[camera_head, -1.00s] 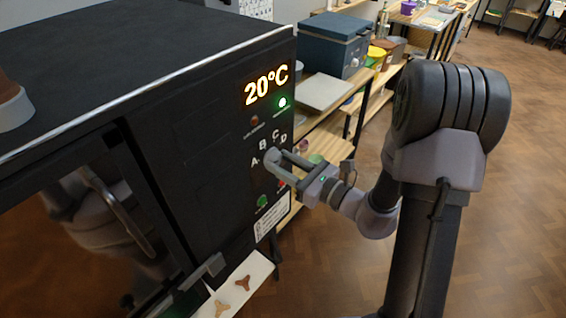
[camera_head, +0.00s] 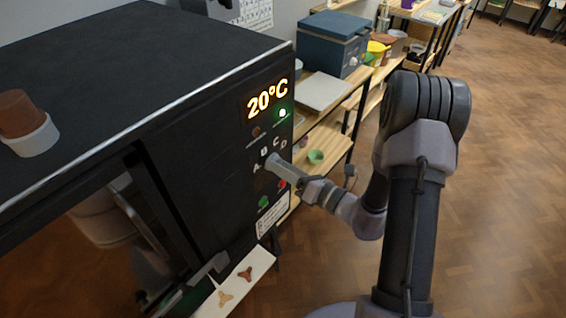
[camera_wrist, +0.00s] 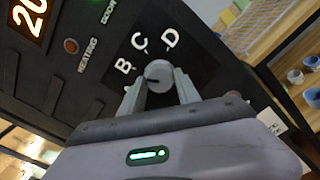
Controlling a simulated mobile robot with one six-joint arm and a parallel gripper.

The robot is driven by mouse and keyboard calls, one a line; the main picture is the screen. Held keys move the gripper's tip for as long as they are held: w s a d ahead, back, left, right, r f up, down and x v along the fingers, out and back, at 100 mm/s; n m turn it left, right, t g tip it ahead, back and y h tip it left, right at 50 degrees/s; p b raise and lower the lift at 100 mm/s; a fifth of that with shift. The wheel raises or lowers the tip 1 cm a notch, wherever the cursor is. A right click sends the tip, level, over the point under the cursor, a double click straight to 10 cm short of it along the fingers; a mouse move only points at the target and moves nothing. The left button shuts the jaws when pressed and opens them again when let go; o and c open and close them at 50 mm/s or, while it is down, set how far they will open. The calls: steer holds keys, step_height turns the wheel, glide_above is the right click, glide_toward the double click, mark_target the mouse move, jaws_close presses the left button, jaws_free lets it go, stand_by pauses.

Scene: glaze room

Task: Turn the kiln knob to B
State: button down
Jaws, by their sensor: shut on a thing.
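The kiln knob (camera_wrist: 158,76) is a grey round dial on the kiln's black front panel, with letters A to D arced around it. It also shows in the head view (camera_head: 271,159), mostly behind my fingers. In the wrist view, a small dark mark on the knob faces left, toward the A and B side; I cannot tell which letter exactly. The B (camera_wrist: 125,67) is clear, and the A is partly hidden by a finger. My gripper (camera_wrist: 159,92) is shut on the knob, one finger on each side. It also shows in the head view (camera_head: 277,165).
The kiln (camera_head: 130,75) shows a lit 20°C display (camera_head: 267,100). Green (camera_head: 264,202) and red (camera_head: 282,184) buttons sit below the knob. A terracotta-and-white pot (camera_head: 30,130) stands on top. A wooden shelf (camera_head: 325,125) is behind; the floor to the right is clear.

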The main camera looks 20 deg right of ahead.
steer(key=shift+m+p, duration=0.4)
steer(key=shift+m, duration=0.2)
steer(key=c, duration=0.9)
jaws_free()
steer(key=p+v, duration=0.1)
steer(key=v, duration=1.6)
steer(key=shift+s+d, duration=0.15)
steer(key=shift+s, duration=0.05)
